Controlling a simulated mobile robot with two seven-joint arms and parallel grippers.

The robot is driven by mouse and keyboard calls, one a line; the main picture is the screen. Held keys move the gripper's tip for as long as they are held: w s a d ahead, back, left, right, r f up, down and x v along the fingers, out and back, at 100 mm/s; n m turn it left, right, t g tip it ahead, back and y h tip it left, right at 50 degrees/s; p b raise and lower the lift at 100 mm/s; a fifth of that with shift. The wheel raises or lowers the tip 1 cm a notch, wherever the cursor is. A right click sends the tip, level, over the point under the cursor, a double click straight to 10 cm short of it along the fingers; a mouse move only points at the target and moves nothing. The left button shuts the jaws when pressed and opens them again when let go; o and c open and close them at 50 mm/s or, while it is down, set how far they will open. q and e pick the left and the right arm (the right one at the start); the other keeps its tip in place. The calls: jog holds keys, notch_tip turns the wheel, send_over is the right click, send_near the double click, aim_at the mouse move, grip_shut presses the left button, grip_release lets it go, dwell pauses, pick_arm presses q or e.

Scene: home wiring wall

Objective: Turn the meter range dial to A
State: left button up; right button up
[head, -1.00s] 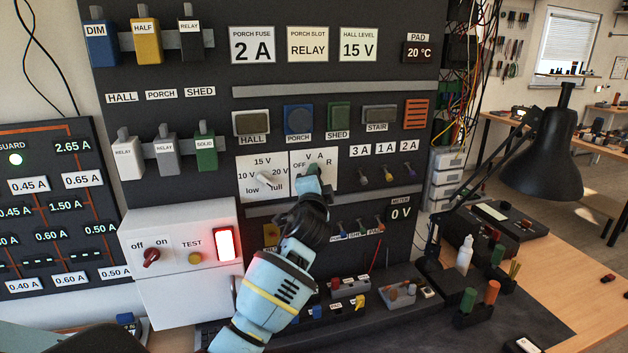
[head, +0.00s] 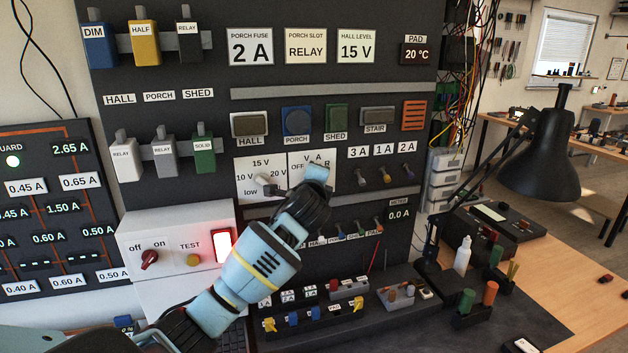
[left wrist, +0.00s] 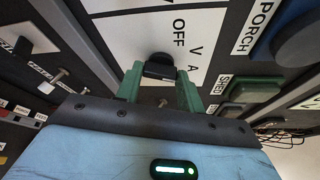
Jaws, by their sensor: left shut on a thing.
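The range dial plate (head: 296,157), marked OFF, V, A and R, is on the dark wall panel in the middle of the head view. My left gripper (head: 316,176) is at it and hides most of the dial there. In the left wrist view the dark dial knob (left wrist: 160,66) sits between the green fingers of my left gripper (left wrist: 160,82), which is shut on it. The letters OFF, V and A show beside the knob. The meter display (head: 399,214) reads 0.0 A. My right gripper is in neither view.
Small toggles (head: 385,175) are to the right. A white switch box (head: 140,225) stands lower left. A black lamp (head: 540,160) stands at right.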

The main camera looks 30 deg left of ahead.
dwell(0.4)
pick_arm(q)
jog(key=o, duration=1)
jog(key=v, duration=0.8)
